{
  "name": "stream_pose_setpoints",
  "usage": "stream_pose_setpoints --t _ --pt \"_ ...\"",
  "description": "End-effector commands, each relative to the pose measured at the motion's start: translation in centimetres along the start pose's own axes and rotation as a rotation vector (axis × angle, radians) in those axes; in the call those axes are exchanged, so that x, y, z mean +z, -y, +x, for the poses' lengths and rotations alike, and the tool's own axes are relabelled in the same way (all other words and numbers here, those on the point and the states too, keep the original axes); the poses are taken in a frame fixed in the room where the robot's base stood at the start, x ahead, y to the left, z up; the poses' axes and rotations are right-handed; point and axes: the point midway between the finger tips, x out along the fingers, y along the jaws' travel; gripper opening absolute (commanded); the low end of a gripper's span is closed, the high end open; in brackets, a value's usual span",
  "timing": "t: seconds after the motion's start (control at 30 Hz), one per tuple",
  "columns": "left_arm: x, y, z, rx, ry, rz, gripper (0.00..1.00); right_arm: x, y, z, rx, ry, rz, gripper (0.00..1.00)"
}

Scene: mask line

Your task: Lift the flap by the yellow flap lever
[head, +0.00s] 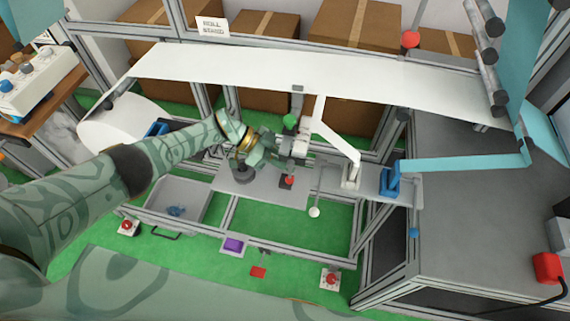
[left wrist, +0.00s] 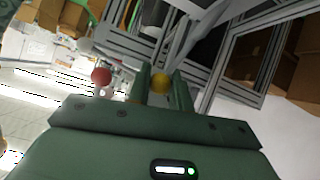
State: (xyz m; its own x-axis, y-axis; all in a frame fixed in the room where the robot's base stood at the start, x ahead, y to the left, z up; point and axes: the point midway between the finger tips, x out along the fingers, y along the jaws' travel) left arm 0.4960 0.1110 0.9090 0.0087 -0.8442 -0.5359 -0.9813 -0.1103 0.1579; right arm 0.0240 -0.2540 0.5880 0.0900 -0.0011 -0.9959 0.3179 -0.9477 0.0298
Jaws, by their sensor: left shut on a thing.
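In the left wrist view the yellow knob (left wrist: 160,83) of the flap lever sits between the two green fingers of my left gripper (left wrist: 164,80), which are shut on it. In the head view my left gripper (head: 272,148) reaches in from the left over the machine's middle, below the white web. The arm and gripper hide the yellow knob there. I cannot make out the flap for certain. A white angled piece (head: 335,138) stands just right of the gripper. My right gripper is in neither view.
Close by are a green ball (head: 290,120), a red knob (head: 289,181) and a white ball (head: 314,212). The white web (head: 240,70) spans above. A blue clamp-like part (head: 390,181) stands right. A grey tray (head: 178,198) lies left. A red ball (left wrist: 101,76) shows beside the fingers.

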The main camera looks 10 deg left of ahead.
Motion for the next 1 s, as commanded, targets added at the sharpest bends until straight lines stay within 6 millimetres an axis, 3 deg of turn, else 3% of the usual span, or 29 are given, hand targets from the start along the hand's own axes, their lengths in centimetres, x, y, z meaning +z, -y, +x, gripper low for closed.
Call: stream_pose_setpoints --t 0.4,0.43,0.5,0.83,1.0 --pt "0.2 0.1 0.0 -0.004 0.004 0.003 0.0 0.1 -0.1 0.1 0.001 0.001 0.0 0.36" --pt "0.2 0.1 0.0 -0.003 0.004 0.003 0.26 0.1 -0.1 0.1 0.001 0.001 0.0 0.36" --pt "0.1 0.1 0.0 -0.003 0.004 0.003 0.41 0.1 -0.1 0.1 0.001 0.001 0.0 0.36" --pt "0.0 0.1 -0.4 -0.003 0.002 0.003 0.41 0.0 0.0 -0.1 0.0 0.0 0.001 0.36" --pt "-0.1 0.1 -3.1 -0.004 0.003 0.004 0.41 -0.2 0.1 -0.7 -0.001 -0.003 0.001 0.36"
